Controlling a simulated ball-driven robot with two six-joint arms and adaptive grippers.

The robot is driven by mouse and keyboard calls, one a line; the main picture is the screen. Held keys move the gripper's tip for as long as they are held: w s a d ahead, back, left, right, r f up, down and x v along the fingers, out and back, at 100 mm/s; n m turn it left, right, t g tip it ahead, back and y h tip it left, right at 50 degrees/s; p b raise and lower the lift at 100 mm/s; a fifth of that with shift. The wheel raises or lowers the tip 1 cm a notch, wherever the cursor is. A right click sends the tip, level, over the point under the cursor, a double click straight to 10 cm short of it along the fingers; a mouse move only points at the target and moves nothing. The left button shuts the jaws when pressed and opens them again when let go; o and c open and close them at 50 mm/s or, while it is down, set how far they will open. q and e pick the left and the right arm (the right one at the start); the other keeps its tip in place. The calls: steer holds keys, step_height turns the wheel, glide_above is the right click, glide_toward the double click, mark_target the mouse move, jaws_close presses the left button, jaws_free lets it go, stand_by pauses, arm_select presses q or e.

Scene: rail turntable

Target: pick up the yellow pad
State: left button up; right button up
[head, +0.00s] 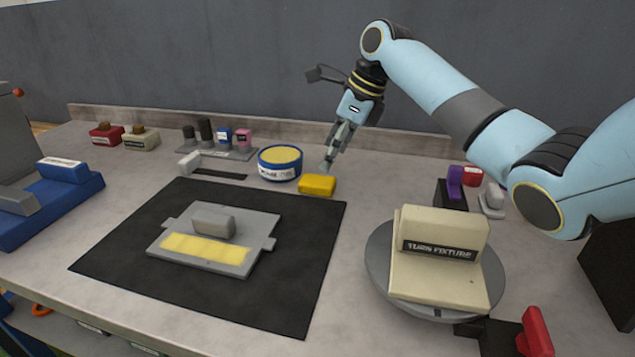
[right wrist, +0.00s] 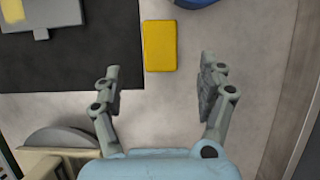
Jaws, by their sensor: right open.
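The yellow pad (head: 317,185) lies flat on the workbench, by the far right corner of the black mat and in front of the round blue tin. In the right wrist view the yellow pad (right wrist: 160,46) lies ahead of the fingertips, between their lines and closer to the left finger. My right gripper (head: 329,162) is open and empty, just behind and above the pad in the head view. Its two spread fingers also show in the right wrist view (right wrist: 160,75). I see no contact with the pad. My left gripper is not in view.
The blue tin (head: 280,163) with a yellow top stands just behind the pad. The black mat (head: 130,250) holds a grey plate (head: 195,262) with a yellow strip. The beige turn fixture (head: 440,275) sits on a round turntable at right. Bench right of the pad is clear.

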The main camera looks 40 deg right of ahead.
mark_target(318, 180)
steer(key=shift+w+a+f, duration=0.2)
steer(key=shift+f, duration=0.45)
steer(key=shift+w+f, duration=0.15)
steer(key=shift+f, duration=0.15)
steer(key=b+x, duration=0.1)
steer(key=x, duration=0.3)
steer(key=shift+a+f, duration=0.15)
steer(key=shift+f, duration=0.1)
steer(key=shift+w+f, duration=0.2)
steer(key=shift+f, duration=0.1)
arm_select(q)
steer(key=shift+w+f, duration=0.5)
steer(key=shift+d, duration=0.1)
arm_select(e)
steer(key=shift+c, duration=0.3)
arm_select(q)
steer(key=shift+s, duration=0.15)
arm_select(e)
steer(key=c, duration=1.1)
